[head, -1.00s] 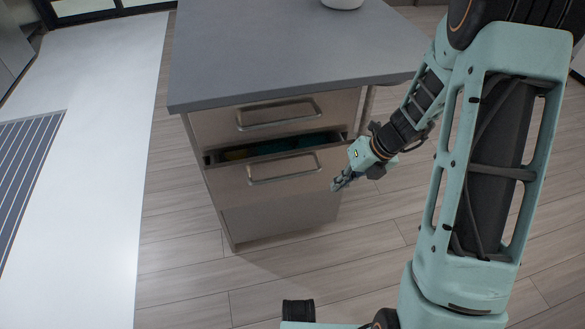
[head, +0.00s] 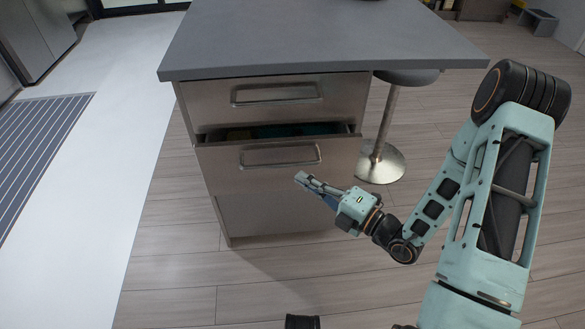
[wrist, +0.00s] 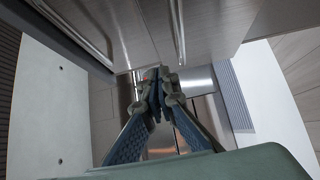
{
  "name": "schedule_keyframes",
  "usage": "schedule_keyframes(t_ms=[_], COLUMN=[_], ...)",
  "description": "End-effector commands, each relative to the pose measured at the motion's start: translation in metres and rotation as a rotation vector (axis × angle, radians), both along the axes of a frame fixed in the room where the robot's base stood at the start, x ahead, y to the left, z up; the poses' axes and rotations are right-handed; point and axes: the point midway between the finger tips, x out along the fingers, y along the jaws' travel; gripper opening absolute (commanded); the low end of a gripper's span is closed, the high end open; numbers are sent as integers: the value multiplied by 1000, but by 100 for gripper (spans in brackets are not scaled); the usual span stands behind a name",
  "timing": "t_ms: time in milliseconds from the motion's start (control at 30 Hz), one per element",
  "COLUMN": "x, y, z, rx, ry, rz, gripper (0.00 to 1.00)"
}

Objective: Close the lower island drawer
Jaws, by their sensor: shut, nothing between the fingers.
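The lower island drawer (head: 225,165) is slightly open, with a dark gap above its front where yellowish and teal contents show. It has a long metal handle (head: 280,155). The upper drawer (head: 345,93) above it is shut. My gripper (head: 300,177) is shut and empty, in front of the lower drawer and a little below and right of its handle. I cannot tell whether it touches the drawer front. In the wrist view the closed fingers (wrist: 158,78) point toward grey panel fronts and metal bars.
The grey island countertop (head: 310,40) overhangs the drawers. A stool with a round metal base (head: 380,163) stands right of the island. A striped runner (head: 40,140) lies far left. The wooden floor (head: 170,270) in front is clear.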

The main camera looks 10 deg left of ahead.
Motion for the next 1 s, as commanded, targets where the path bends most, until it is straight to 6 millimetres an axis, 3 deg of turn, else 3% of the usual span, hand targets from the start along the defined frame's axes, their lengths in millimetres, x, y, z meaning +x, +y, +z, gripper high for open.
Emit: schedule_keyframes(t_ms=[467,700,1000], x=[47,79,87], y=[83,87,89], z=[-2,-1,0], rx=[-1,-2,-1], ry=[-2,-1,2], rz=[10,6,5], gripper=[0,0,0])
